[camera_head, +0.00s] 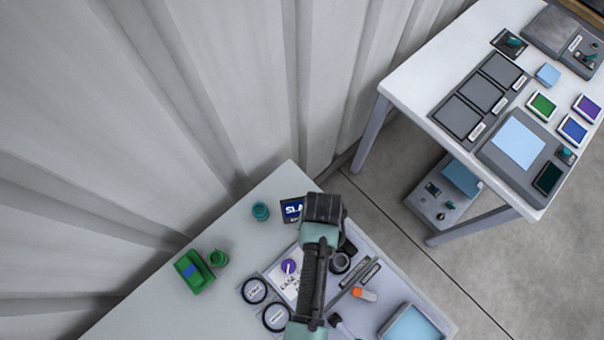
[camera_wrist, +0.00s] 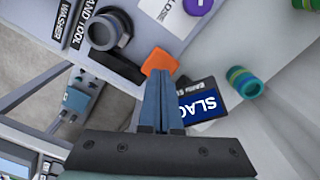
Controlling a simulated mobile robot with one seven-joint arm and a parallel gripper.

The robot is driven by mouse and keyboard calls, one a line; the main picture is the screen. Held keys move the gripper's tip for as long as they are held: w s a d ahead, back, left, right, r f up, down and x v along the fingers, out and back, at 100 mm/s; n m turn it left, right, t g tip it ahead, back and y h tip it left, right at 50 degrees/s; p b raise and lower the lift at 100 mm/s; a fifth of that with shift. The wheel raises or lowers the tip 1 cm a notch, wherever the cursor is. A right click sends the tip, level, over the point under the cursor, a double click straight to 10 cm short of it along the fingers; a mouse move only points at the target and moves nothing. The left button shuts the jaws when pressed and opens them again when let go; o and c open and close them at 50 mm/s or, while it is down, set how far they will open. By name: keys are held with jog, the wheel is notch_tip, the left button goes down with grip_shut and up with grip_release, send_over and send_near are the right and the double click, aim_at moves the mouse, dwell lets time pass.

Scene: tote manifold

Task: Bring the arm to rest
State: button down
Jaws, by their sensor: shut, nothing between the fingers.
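My gripper (camera_wrist: 160,103) shows in the wrist view with its two slim blue-grey fingers together and nothing held. The fingertips appear over or beside an orange piece (camera_wrist: 160,62); whether they touch it I cannot tell. In the camera_head view my arm extends over the near table (camera_head: 228,306), with its dark end (camera_head: 323,208) near the table's far corner. The same sign (camera_wrist: 202,102) lies right of the fingers in the wrist view. My fingers are hidden in the camera_head view.
A teal cup (camera_head: 261,211), green cup (camera_head: 219,258) and green block (camera_head: 193,271) stand left of my arm. A purple disc (camera_head: 289,266) and black rings (camera_head: 254,291) lie close by. A corrugated wall (camera_head: 150,120) rises behind. A second table (camera_head: 420,75) stands right, across open floor.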

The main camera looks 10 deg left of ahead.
dwell(0.4)
jog(key=w+r, duration=0.1)
jog(key=w, duration=0.1)
jog(key=w+r+t, duration=0.1)
jog(key=w, duration=0.1)
jog(key=w+a+r+t, duration=0.1)
jog(key=w, duration=0.1)
jog(key=shift+w+r+b, duration=0.15)
jog(key=shift+r+b, duration=0.15)
jog(key=shift+r, duration=0.05)
jog(key=w+a+r+t+b, duration=0.2)
jog(key=w+r+t, duration=0.6)
jog(key=w+r, duration=1)
notch_tip(320, 180, up, 21)
jog(key=w+d+t, duration=0.1)
jog(key=w+t, duration=0.1)
jog(key=t, duration=0.4)
jog(key=s+r+t+b, duration=0.1)
jog(key=s+r+t, duration=0.2)
jog(key=r, duration=0.7)
jog(key=s+d+r+t+b, duration=0.1)
jog(key=s+r+t, duration=0.3)
jog(key=s+r, duration=0.4)
jog(key=s+d+r+n+t+b, duration=0.1)
jog(key=s+r+t, duration=0.3)
jog(key=r, duration=0.9)
jog(key=shift+s+r, duration=0.3)
jog(key=shift+s, duration=0.6)
